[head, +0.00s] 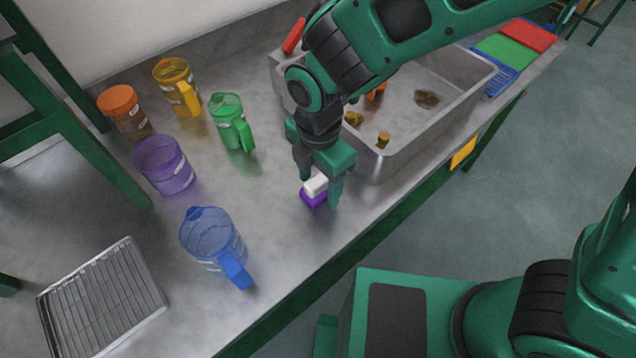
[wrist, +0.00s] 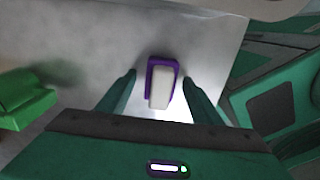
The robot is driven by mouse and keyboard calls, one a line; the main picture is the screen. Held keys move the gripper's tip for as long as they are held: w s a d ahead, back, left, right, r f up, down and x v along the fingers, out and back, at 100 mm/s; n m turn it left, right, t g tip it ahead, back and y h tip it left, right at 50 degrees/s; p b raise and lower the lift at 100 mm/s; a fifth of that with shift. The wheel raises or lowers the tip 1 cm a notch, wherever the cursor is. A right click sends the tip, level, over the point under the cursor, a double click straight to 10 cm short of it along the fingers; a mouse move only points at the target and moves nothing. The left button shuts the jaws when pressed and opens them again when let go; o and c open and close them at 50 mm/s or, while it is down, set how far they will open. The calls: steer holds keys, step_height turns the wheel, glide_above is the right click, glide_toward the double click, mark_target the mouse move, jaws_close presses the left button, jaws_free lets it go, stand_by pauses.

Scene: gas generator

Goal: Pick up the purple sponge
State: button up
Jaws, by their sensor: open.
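The purple sponge (head: 312,199) lies on the grey metal table with a white block-like part on its top. It also shows in the wrist view (wrist: 150,70), where the white part covers most of it and a purple rim shows around it. My gripper (head: 318,190) points down over the sponge, left of the sink. In the wrist view my gripper (wrist: 158,84) has its two fingers apart, one on each side of the sponge, with gaps between. Nothing is held. I cannot tell exactly how high the fingertips are above the table.
A metal sink (head: 425,115) with small objects inside is right of my gripper. A blue pitcher (head: 213,243), purple container (head: 165,166), green pitcher (head: 231,122), yellow pitcher (head: 178,85) and orange jar (head: 124,110) stand to the left. A wire rack (head: 103,300) lies lower left. The table's front edge is close.

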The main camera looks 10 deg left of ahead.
mark_target(319, 179)
steer(key=shift+c, duration=0.3)
steer(key=c, duration=1.1)
steer(key=shift+r, duration=0.15)
step_height(319, 179, up, 10)
steer(key=shift+f, duration=0.1)
